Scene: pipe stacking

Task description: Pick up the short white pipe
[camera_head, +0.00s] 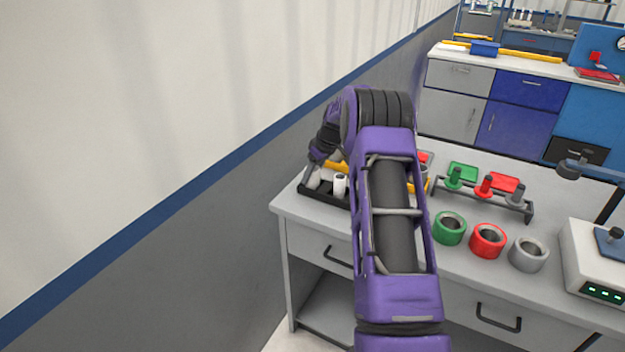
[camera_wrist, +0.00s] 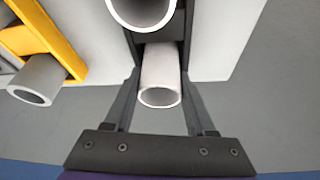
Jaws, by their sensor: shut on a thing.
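My gripper (camera_wrist: 160,78) is shut on the short white pipe (camera_wrist: 160,72), which sits between its two fingers with its open end towards the wrist camera. In the head view my gripper (camera_head: 312,170) is at the black holder (camera_head: 322,194) on the far left of the bench, over the left white pipe (camera_head: 314,180). The pipe's lower end is in or just above the holder; I cannot tell which. A second white pipe (camera_head: 340,185) stands just right of it and shows close at the top of the wrist view (camera_wrist: 142,12).
A yellow holder (camera_wrist: 52,28) with a grey pipe (camera_wrist: 38,82) is beside my gripper. On the bench (camera_head: 318,228), a rack with pegs (camera_head: 485,192) and green, red and grey rings (camera_head: 488,240) stand to the right. The wall (camera_head: 200,215) is close on the left.

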